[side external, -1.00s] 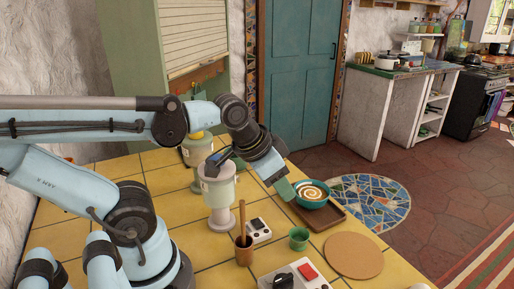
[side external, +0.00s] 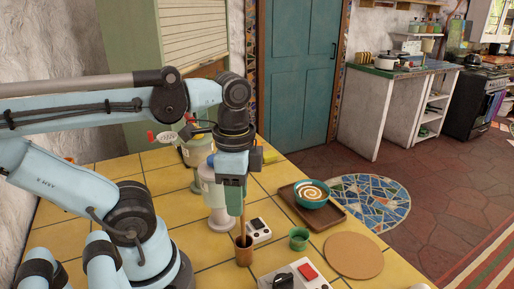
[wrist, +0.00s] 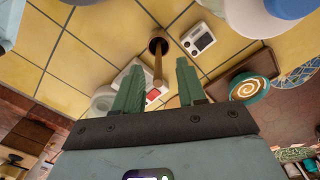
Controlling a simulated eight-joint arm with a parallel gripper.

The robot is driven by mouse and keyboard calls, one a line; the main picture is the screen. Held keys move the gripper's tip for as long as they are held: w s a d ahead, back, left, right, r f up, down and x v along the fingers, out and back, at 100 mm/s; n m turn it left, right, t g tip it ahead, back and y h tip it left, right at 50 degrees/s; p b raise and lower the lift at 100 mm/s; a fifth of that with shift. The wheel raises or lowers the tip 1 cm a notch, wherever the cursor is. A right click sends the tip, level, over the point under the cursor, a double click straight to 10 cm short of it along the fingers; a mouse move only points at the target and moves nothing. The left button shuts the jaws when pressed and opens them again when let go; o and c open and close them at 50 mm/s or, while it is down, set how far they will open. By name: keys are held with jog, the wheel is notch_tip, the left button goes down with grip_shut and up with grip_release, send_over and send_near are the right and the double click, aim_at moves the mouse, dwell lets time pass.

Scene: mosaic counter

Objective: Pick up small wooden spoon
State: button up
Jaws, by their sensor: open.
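The small wooden spoon (side external: 243,222) stands upright in a brown wooden cup (side external: 244,255) on the yellow tiled counter. My gripper (side external: 233,205) points down just above the cup, at the top of the spoon's handle. In the wrist view the spoon (wrist: 158,68) reaches from the cup (wrist: 158,46) towards the space between the two green fingers of my gripper (wrist: 157,85). The fingers are apart, with the handle's end showing between them. I cannot tell whether either finger touches it. The spoon's lower end is hidden inside the cup.
A small white device (side external: 259,230) and a green cup (side external: 299,239) stand right of the wooden cup. A white box with a red button (side external: 307,271) is in front. A pale canister (side external: 217,205) stands close behind. A tray (side external: 334,217) holds a teal bowl (side external: 312,193); a round cork mat (side external: 353,255) lies nearby.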

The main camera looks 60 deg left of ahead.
aim_at(243, 218)
jog(key=shift+w+d+f, duration=0.1)
jog(key=shift+d+f, duration=0.05)
jog(key=shift+f, duration=0.8)
jog(key=shift+w+d+f, duration=0.1)
jog(key=shift+d+f, duration=0.05)
jog(key=shift+f, duration=0.75)
jog(key=shift+w+d+f, duration=0.1)
jog(key=shift+d+f, duration=0.05)
jog(key=shift+f, duration=0.8)
grip_shut()
